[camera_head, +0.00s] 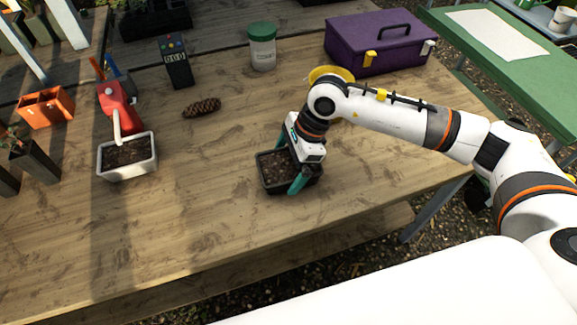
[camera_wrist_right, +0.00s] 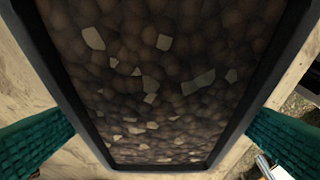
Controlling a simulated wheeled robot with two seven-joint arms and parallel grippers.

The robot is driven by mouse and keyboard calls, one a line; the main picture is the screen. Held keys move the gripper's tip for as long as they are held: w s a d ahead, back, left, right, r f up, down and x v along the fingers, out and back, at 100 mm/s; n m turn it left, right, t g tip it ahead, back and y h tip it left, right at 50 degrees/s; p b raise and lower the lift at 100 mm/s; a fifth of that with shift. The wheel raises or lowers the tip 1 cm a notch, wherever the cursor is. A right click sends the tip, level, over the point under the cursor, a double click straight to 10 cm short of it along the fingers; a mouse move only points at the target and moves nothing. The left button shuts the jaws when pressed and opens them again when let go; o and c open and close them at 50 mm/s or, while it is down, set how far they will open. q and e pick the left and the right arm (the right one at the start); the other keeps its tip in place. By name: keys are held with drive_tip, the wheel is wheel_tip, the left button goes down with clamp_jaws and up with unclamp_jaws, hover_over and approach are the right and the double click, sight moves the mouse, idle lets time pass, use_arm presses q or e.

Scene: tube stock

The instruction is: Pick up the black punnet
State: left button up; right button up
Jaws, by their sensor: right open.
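The black punnet (camera_head: 275,184), filled with brown soil, stands on the wooden table near its front edge. My right gripper (camera_head: 290,168) is over it, pointing down, with its teal fingers open on either side of the punnet. In the right wrist view the punnet (camera_wrist_right: 88,125) fills most of the picture, soil with pale flecks inside its dark rim. One teal finger shows at each side there, outside the rim; whether they touch the walls I cannot tell. My left gripper is not in view.
A white punnet of soil (camera_head: 128,172) and a red watering can (camera_head: 117,105) stand to the left. A pine cone (camera_head: 201,107), a green-lidded jar (camera_head: 262,48), a yellow dish (camera_head: 331,73) and a purple toolbox (camera_head: 372,45) are farther back. The table between the punnets is clear.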

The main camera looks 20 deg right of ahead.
drive_tip(key=shift+f+b, duration=0.25)
drive_tip(key=shift+b, duration=0.25)
idle(0.5)
drive_tip(key=shift+c, duration=0.6)
drive_tip(key=c, duration=0.9)
drive_tip(key=shift+r, duration=0.1)
drive_tip(key=shift+c, duration=0.2)
